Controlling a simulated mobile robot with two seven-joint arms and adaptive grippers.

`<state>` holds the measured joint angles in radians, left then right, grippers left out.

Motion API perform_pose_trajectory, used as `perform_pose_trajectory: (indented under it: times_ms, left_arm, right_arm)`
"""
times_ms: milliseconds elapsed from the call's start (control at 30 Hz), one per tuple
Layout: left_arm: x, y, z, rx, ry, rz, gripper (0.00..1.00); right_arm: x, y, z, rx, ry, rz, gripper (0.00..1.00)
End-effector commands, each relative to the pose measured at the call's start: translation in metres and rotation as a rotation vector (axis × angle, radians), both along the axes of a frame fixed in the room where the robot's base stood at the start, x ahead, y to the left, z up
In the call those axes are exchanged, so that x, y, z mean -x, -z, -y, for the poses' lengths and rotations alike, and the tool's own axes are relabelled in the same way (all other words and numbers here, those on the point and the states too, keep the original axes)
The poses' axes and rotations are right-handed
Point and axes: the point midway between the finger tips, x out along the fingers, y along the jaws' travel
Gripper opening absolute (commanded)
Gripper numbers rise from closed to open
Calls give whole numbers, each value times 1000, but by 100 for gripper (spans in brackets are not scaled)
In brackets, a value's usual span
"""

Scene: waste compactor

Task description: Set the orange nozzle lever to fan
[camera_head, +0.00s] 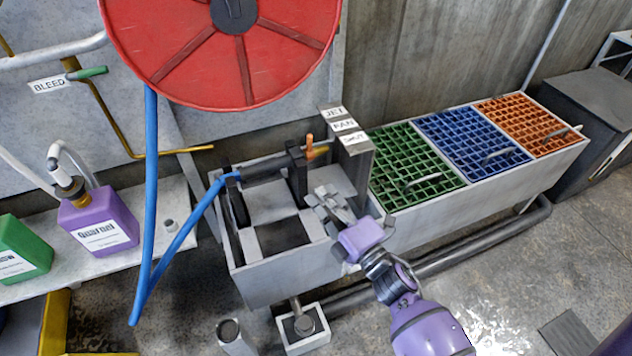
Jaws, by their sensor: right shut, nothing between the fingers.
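The orange nozzle lever (310,143) stands up from the dark nozzle (268,168), which lies across the back of a grey trough. The labels JET (334,112), FAN (343,125) and SHUT (353,137) sit on a stepped grey post just right of the lever. I cannot tell which label the lever lines up with. My right gripper (322,207) is shut and empty over the trough, below and in front of the lever and apart from it. My left gripper is out of view.
A blue hose (150,200) runs from the red reel (180,50) to the nozzle. Green (410,165), blue (470,140) and orange (525,120) grates lie to the right. A purple Quarnol-like jug (98,222) stands on the left shelf. A grey pipe passes below the trough.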

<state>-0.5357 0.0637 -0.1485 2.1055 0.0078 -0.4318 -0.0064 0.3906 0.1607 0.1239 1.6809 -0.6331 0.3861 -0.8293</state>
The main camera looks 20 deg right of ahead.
Motion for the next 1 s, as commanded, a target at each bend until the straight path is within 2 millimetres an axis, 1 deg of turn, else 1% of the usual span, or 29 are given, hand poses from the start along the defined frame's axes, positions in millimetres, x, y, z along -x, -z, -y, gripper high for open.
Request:
perform_pose_trajectory:
  times_ms: [167, 400, 467, 533, 633, 733, 1000]
  left_arm:
    - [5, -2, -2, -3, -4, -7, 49]
    - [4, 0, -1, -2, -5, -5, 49]
    - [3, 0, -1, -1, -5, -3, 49]
    - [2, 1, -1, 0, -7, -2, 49]
    - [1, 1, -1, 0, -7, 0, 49]
    - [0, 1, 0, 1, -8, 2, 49]
    - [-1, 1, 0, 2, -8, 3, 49]
  right_arm:
    - [-31, -8, -9, -1, -2, 5, 0]
    - [-81, -16, -23, -1, -1, 3, 0]
    - [-91, -18, -26, -1, -1, 3, 0]
    - [-101, -18, -17, 2, 0, 1, 0]
    - [-112, -20, -11, 3, 0, 1, 0]
    - [-118, -21, -7, 1, 0, 0, 0]
    - [-122, -22, -4, 0, 1, 0, 0]
